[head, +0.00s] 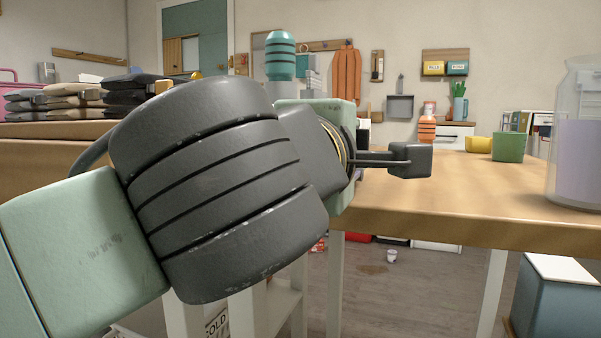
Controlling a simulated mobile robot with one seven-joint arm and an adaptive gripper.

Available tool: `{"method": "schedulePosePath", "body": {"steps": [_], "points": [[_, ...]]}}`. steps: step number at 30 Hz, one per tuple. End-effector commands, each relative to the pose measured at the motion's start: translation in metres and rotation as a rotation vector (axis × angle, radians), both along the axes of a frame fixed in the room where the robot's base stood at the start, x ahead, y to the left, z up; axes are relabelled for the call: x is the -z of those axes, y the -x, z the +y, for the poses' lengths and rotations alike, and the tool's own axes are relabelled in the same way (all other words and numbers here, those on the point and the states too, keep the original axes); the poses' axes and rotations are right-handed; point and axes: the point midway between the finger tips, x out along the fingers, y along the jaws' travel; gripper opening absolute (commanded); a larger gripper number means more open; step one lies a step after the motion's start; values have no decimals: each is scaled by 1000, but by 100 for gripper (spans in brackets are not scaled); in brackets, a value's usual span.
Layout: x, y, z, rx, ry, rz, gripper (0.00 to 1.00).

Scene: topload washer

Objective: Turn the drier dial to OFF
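No drier and no dial can be made out in the head view. My own arm, with pale green links and a large dark ribbed joint, fills the left and middle and hides what is behind it. My gripper (411,160) is at the arm's far end, seen from the side as thin dark bars ending in a dark block. It appears over or in front of the wooden table, and I cannot tell its gap. No object shows held in it.
Folded dark cloths (35,103) lie on the left table. A blue-grey bin (556,303) stands at lower right. Some floor (420,290) is clear.

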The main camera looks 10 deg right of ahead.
Motion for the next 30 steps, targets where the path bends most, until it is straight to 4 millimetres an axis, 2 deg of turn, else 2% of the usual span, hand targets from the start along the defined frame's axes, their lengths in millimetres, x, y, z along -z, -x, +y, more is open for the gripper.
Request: {"method": "schedulePosePath", "body": {"steps": [16, 17, 25, 30], "points": [[0, 0, 0, -1, 13, -19, 0], [0, 0, 0, -1, 13, -19, 28], [0, 0, 0, 0, 13, -19, 46], [0, 0, 0, 0, 13, -19, 48]]}}
